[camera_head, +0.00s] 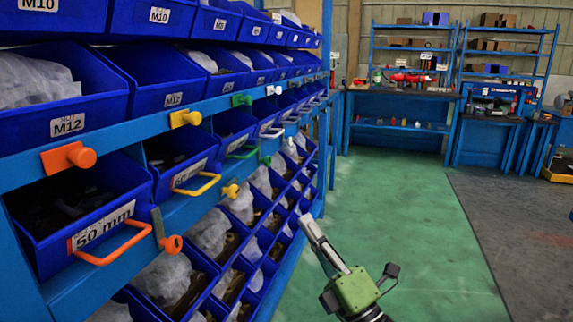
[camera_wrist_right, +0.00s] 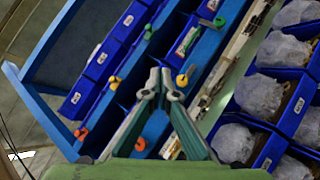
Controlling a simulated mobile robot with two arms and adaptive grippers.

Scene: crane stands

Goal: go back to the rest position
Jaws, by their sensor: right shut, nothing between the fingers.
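My right gripper (camera_head: 322,245) is in the lower middle of the head view, in front of the blue bin rack (camera_head: 93,270). Its green body sits below its fingers, which point up and left. In the right wrist view the fingers of my right gripper (camera_wrist_right: 162,82) come together at the tips, with nothing between them. Behind them are the rack's blue bins and coloured knobs, and they appear apart from the fingers. My left gripper is not in view.
Bins with coloured handles, such as an orange handle (camera_head: 112,250), stick out from the rack at left. The green floor (camera_head: 400,215) is clear to the right. Workbenches (camera_head: 400,95) with shelves stand at the back. A dark mat (camera_head: 520,225) lies at right.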

